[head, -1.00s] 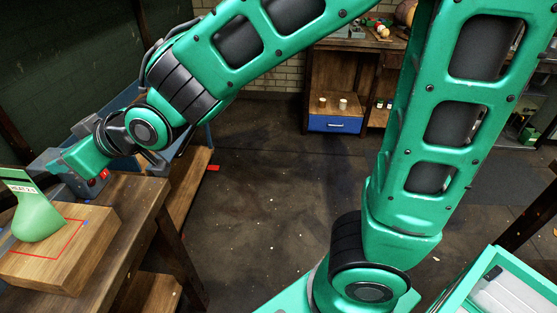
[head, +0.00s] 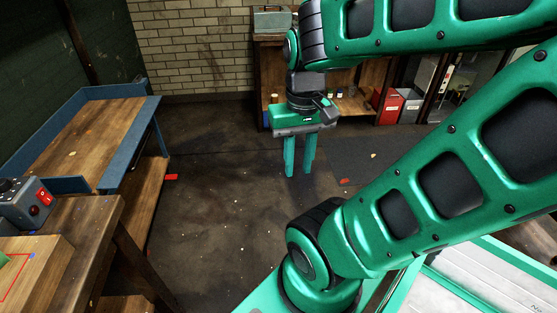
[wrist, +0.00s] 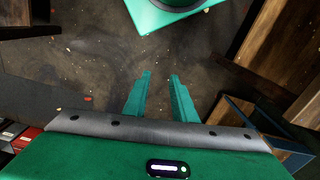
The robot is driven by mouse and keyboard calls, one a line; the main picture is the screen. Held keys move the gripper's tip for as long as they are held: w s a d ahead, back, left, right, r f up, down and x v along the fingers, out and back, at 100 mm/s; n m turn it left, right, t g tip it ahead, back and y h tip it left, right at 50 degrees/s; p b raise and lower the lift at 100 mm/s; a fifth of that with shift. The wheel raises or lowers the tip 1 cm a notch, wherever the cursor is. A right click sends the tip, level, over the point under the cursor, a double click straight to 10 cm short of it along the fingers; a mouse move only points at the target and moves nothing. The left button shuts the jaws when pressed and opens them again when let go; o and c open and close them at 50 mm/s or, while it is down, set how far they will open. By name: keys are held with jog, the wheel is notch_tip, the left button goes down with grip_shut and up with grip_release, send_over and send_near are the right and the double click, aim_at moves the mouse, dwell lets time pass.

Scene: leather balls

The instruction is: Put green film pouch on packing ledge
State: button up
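A small piece of the green film pouch (head: 3,261) shows at the left edge of the head view; the rest is cut off. It is on a thick wooden block (head: 44,260) with a red outline on top, on a wooden bench. I cannot tell for certain which surface is called the packing ledge. My gripper (head: 299,168) points down over open floor in mid-view, well right of the pouch. In the wrist view my gripper's two fingers (wrist: 160,76) stand apart with nothing between them.
A grey control box (head: 25,203) with a red switch stands on the bench at left. Behind it is a blue-edged wooden table (head: 85,135). A wooden shelf unit (head: 268,75) and a red bin (head: 387,106) stand at the back. The middle floor is clear.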

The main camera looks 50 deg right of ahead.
jog(key=w+a+f+n+t+y, duration=0.1)
jog(key=w+a+n+t, duration=0.35)
jog(key=w+a, duration=0.65)
jog(key=w+a+n+t+y, duration=0.25)
jog(key=w+a+n, duration=0.45)
jog(key=w, duration=0.5)
jog(key=w+a+r+n+t+y, duration=0.1)
jog(key=a+r+y, duration=0.2)
jog(key=a, duration=1)
jog(key=w+a+r+n+t+y, duration=0.1)
jog(key=a+r+n+t+y, duration=0.1)
jog(key=a, duration=1.1)
jog(key=w+a+r+n+t+y, duration=0.1)
jog(key=a+r+y, duration=0.4)
jog(key=a, duration=0.7)
jog(key=shift+w+a+n+t, duration=0.25)
jog(key=shift+w+a+t, duration=0.05)
jog(key=shift+w+a, duration=0.15)
jog(key=shift+x, duration=2.75)
jog(key=shift+d+r, duration=0.1)
grip_shut()
